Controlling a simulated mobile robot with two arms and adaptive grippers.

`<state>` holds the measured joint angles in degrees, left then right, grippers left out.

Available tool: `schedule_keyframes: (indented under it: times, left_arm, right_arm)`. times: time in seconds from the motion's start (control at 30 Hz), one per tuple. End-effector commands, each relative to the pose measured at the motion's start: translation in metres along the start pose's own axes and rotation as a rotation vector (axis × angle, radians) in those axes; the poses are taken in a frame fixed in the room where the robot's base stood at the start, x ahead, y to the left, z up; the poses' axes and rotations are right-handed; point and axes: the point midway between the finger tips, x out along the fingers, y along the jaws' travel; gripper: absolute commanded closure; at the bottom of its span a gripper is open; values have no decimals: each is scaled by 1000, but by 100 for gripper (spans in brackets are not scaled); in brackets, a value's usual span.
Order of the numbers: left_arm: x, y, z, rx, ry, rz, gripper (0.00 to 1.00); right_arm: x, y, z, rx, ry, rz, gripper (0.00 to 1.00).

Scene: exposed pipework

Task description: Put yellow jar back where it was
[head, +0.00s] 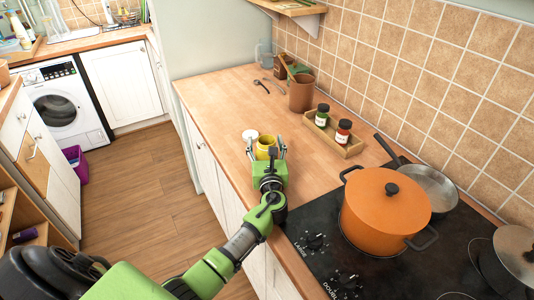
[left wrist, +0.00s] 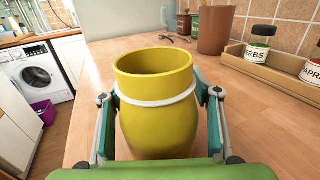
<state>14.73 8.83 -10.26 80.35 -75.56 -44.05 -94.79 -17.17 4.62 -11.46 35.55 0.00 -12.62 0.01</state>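The yellow jar (head: 265,148) is an open-topped round pot, upright at the front part of the wooden counter. In the left wrist view the yellow jar (left wrist: 155,110) fills the middle, with a pale band below its rim. My left gripper (head: 267,150) has one finger on each side of it, and the fingers appear to touch its sides. In the left wrist view the gripper (left wrist: 156,92) shows both fingers against the jar. The jar's base is hidden, so I cannot tell whether it rests on the counter. My right gripper is not in view.
A small white round item (head: 250,134) is close beside the jar. A wooden tray (head: 334,142) with two spice jars stands along the tiled wall, near a brown cup (head: 301,95). An orange pot (head: 385,212) stands on the hob.

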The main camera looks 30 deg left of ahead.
Motion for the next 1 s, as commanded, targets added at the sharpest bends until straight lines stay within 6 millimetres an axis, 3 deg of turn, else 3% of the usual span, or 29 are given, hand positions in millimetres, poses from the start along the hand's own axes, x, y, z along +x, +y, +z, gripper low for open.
schedule_keyframes:
  times: [0.5, 0.7, 1.0]
  left_arm:
    - [-100, 0, -3, -1, 3, -1, 43]
    - [-116, 0, -2, 0, 3, -1, 43]
    - [-117, 0, -1, 1, 2, -1, 43]
  right_arm:
    - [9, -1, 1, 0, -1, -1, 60]
    - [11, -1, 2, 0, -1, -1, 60]
    - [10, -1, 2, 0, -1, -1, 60]
